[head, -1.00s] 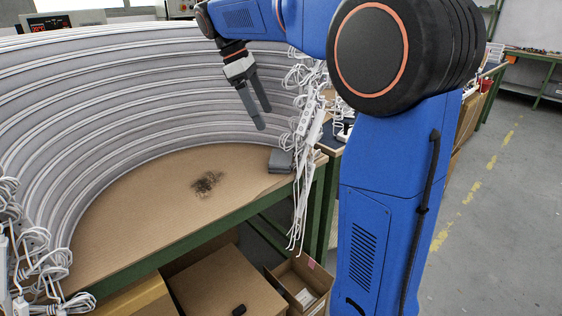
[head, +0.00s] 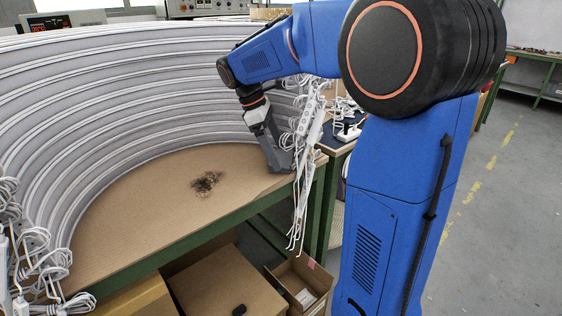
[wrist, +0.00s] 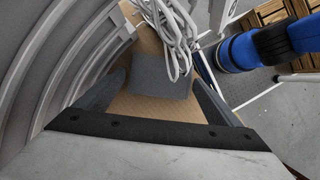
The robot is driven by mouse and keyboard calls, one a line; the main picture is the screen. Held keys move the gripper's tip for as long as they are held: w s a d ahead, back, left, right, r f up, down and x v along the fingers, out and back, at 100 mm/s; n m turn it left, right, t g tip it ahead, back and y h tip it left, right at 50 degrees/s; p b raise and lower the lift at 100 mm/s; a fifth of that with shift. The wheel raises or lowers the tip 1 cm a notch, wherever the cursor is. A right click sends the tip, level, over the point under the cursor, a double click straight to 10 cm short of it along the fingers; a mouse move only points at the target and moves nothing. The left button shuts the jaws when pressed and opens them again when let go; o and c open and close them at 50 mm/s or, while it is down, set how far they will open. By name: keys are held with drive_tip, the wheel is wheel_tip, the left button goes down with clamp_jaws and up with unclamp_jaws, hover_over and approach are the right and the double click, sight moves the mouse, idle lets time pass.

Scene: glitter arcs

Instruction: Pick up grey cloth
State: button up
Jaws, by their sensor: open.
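The grey cloth (wrist: 160,77) lies flat on the brown table top, between and beyond my open fingers in the wrist view. White cables hang over its far edge there. In the head view my gripper (head: 282,168) is lowered at the right end of the table, at the cloth, and hides most or all of it. In the wrist view my gripper (wrist: 158,92) has its two dark fingers spread to either side of the cloth, with nothing held. Whether the fingertips touch the table is not clear.
A curved grey ribbed wall (head: 130,100) rings the back of the table (head: 120,225). White cables and power strips (head: 303,150) hang at the table's right edge, close beside my gripper. A dark smudge (head: 206,184) marks the table. Cardboard boxes (head: 215,280) stand below.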

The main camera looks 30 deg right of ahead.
drive_tip(key=shift+s+d+f, duration=0.2)
drive_tip(key=shift+f, duration=0.45)
drive_tip(key=shift+c, duration=0.4)
drive_tip(key=c, duration=0.8)
drive_tip(key=shift+c, duration=0.2)
drive_tip(key=shift+r, duration=0.6)
wheel_tip(320, 180, up, 2)
drive_tip(key=shift+r, duration=0.15)
drive_tip(key=w+a, duration=0.3)
drive_tip(key=a, duration=0.2)
drive_tip(key=w+a, duration=0.7)
drive_tip(key=a, duration=0.2)
drive_tip(key=shift+w+a, duration=0.2)
drive_tip(key=shift+a, duration=0.15)
